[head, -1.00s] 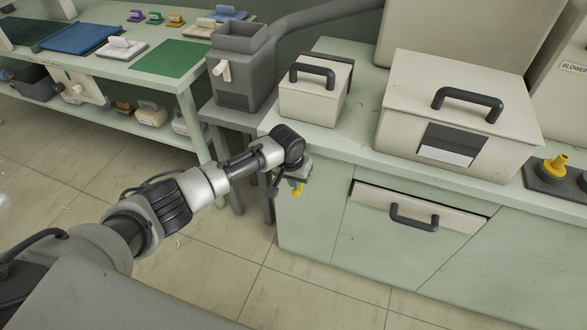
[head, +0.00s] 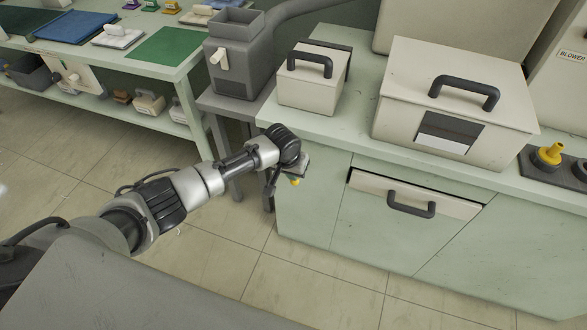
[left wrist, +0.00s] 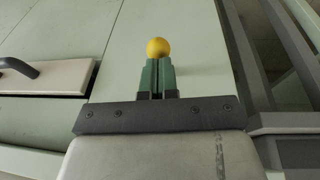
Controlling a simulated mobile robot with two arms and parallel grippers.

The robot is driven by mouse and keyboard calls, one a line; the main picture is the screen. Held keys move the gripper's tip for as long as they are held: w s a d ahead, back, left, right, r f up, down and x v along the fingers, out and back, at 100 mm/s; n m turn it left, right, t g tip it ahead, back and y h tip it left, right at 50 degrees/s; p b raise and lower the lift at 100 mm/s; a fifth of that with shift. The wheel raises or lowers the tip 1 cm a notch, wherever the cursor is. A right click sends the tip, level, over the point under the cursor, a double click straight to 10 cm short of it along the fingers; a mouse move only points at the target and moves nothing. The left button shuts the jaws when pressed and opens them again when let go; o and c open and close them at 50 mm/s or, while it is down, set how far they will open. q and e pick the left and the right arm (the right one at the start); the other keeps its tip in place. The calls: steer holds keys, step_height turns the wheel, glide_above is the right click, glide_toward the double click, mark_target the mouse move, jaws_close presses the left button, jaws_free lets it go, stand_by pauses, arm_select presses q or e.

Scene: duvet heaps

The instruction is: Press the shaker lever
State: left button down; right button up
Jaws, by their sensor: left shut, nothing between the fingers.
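A yellow round knob (left wrist: 158,47), which seems to be the lever's end, shows just beyond my left fingertips in the left wrist view. In the head view a small bit of yellow (head: 294,183) shows below my left gripper (head: 292,174), in front of the pale green cabinet (head: 312,205). My left gripper (left wrist: 157,66) has its green fingers shut together with nothing between them. The tips overlap the knob's lower edge in the wrist view; I cannot tell if they touch. The lever's shaft and mount are hidden. My right gripper is out of view.
A drawer with a dark handle (head: 411,204) is right of the gripper. Lidded boxes (head: 308,93) (head: 398,113) stand on the counter. A grey hopper (head: 236,80) with a pale lever stands left of them. Another yellow knob (head: 550,152) is far right. Floor is clear.

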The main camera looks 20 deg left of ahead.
mark_target(292, 184)
arm_select(q)
steer(key=shift+s+f+t+p, duration=0.45)
steer(key=shift+t+p, duration=0.05)
steer(key=shift+s+f+t, duration=0.35)
steer(key=shift+f+t, duration=0.25)
steer(key=shift+f, duration=0.05)
steer(key=shift+s+f+t, duration=0.15)
steer(key=shift+f+t, duration=0.25)
steer(key=shift+f, duration=0.05)
steer(key=shift+s+f+t+b, duration=0.15)
steer(key=shift+f+t, duration=0.3)
steer(key=shift+f, duration=0.3)
steer(key=shift+s+f+t+b, duration=0.15)
steer(key=shift+f+t, duration=0.3)
steer(key=shift+f, duration=0.3)
